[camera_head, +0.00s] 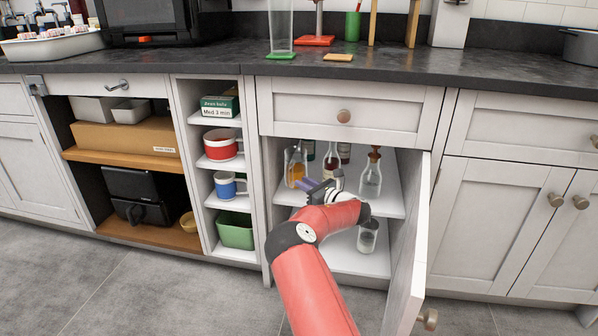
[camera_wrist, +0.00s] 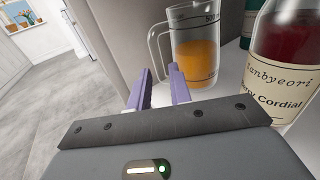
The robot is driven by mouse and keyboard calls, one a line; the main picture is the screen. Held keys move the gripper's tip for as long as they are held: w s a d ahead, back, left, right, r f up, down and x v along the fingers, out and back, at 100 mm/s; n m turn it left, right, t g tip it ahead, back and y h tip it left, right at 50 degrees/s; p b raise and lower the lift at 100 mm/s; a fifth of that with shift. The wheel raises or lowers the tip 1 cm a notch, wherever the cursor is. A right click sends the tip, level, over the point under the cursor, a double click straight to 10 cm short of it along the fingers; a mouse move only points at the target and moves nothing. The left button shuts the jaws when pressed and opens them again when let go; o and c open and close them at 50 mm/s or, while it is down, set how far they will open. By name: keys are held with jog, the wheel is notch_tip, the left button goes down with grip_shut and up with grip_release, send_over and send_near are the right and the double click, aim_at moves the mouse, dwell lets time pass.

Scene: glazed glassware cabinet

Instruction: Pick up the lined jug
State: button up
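The lined jug (camera_wrist: 197,52) is clear glass with dark marking lines and orange liquid, and its handle is on the left in the wrist view. In the head view the jug (camera_head: 295,167) stands upright at the left of the cabinet's upper shelf. My gripper (camera_wrist: 163,82) has two purple fingers, spread apart with nothing between them. It is in front of the jug, with the fingertips near its lower left side. I cannot tell if they touch it. In the head view my gripper (camera_head: 312,185) is at the shelf's front, partly covering the jug's base.
A red cordial bottle (camera_wrist: 287,60) stands close right of the jug. A stoppered clear decanter (camera_head: 371,178) is further right on the shelf (camera_head: 394,205). A glass (camera_head: 367,237) is on the shelf below. The open cabinet door (camera_head: 413,250) bounds the right, the side wall the left.

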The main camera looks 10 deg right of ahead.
aim_at(292, 179)
jog(key=x, duration=0.6)
jog(key=shift+w+a+f, duration=0.15)
jog(key=shift+a+f, duration=0.05)
jog(key=shift+a, duration=0.15)
grip_shut()
jog(key=shift+p, duration=0.3)
